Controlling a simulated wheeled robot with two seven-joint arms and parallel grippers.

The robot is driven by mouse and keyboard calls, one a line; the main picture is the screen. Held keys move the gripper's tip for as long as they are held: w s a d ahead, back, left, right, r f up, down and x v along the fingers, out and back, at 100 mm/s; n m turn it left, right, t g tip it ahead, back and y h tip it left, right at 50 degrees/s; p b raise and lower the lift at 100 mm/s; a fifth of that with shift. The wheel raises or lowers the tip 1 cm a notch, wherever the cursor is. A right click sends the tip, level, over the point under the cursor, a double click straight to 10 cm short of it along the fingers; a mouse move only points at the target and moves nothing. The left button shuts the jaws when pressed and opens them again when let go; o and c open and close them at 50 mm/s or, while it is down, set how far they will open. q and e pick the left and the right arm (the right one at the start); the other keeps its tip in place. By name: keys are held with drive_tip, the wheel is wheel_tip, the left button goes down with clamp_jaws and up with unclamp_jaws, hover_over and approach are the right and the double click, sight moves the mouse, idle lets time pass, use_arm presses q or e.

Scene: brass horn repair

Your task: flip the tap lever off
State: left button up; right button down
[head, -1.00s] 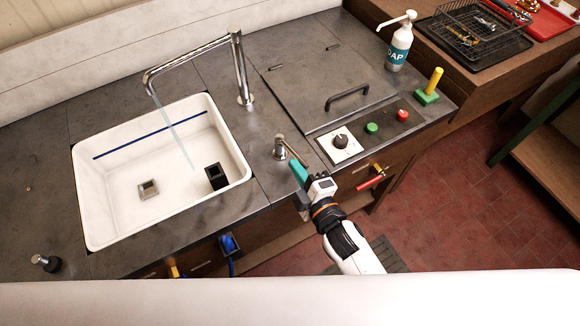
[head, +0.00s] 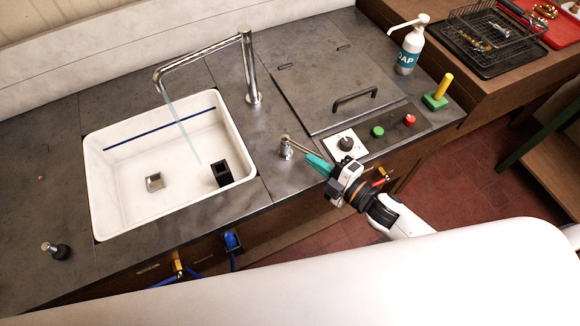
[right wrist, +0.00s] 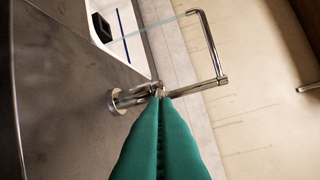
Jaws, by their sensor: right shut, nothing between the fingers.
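The tap lever (head: 297,145) is a thin metal bar on a short chrome base on the counter, right of the sink. It points right, towards my right gripper. The chrome tap (head: 250,70) stands behind the sink, and a thin water stream (head: 182,128) runs from its spout into the white sink (head: 128,207). My right gripper (head: 312,159) has teal fingers, shut and empty, with the tips at the lever's outer end. The right wrist view shows the lever base (right wrist: 118,101) just beyond the fingertips (right wrist: 160,94); I cannot tell whether they touch the lever. My left gripper is out of view.
A panel with a knob (head: 346,143), a green button (head: 377,131) and a red button (head: 409,120) lies right of the lever. A soap bottle (head: 410,48) and a yellow peg on a green base (head: 436,97) stand further right. A black plug (head: 57,250) sits at far left.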

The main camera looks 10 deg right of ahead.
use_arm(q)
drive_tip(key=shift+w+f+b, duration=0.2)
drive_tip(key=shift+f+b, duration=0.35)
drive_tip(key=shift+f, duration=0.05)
use_arm(e)
drive_tip(key=shift+w+d+n+g+y, duration=0.45)
drive_tip(key=shift+n+g+y, duration=0.25)
drive_tip(key=shift+y, duration=0.1)
drive_tip(key=shift+w+d+n+g+y, duration=0.3)
drive_tip(key=shift+d+n+g+y, duration=0.15)
drive_tip(key=shift+n+g+y, duration=0.25)
